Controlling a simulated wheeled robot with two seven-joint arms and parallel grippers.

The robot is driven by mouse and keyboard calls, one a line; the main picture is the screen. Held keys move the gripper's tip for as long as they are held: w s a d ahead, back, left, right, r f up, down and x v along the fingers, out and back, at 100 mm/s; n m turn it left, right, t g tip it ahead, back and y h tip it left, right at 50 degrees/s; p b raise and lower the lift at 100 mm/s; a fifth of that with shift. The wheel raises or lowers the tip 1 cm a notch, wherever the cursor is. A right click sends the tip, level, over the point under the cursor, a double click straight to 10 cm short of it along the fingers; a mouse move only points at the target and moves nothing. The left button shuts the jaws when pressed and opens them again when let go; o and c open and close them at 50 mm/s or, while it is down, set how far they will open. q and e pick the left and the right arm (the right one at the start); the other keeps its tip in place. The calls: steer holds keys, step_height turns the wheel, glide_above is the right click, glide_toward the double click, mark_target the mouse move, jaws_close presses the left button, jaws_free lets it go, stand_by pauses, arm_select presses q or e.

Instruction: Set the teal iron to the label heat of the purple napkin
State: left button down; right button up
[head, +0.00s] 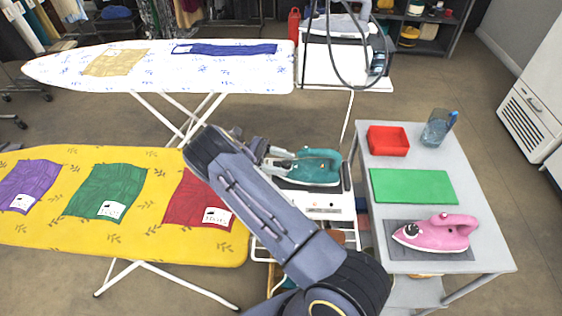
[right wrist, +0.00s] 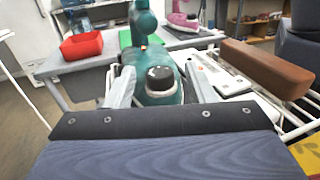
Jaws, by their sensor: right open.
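The teal iron (head: 318,167) rests on a white iron station beside the yellow board. In the right wrist view the iron (right wrist: 146,22) has a round dark-topped dial (right wrist: 160,79) facing me. My right gripper (head: 275,161) is open at the iron's near end, with its fingers apart on either side of the dial; I cannot tell whether they touch it. The purple napkin (head: 30,184) lies at the left of the yellow ironing board (head: 150,225), with a white label (head: 21,202) too small to read. My left gripper is out of view.
Green (head: 107,190) and red (head: 190,200) napkins share the yellow board. A grey table (head: 480,235) at right holds a red tray (head: 388,141), a green mat (head: 412,186), a glass and a pink iron (head: 438,232). A white patterned board (head: 150,70) stands behind.

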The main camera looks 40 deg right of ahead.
steer(key=shift+r, duration=0.35)
step_height(320, 180, up, 3)
steer(key=shift+a+f, duration=0.1)
steer(key=s+a+r, duration=0.8)
steer(key=s+r, duration=0.1)
steer(key=s, duration=0.2)
steer(key=shift+a+r, duration=0.25)
steer(key=shift+a, duration=0.1)
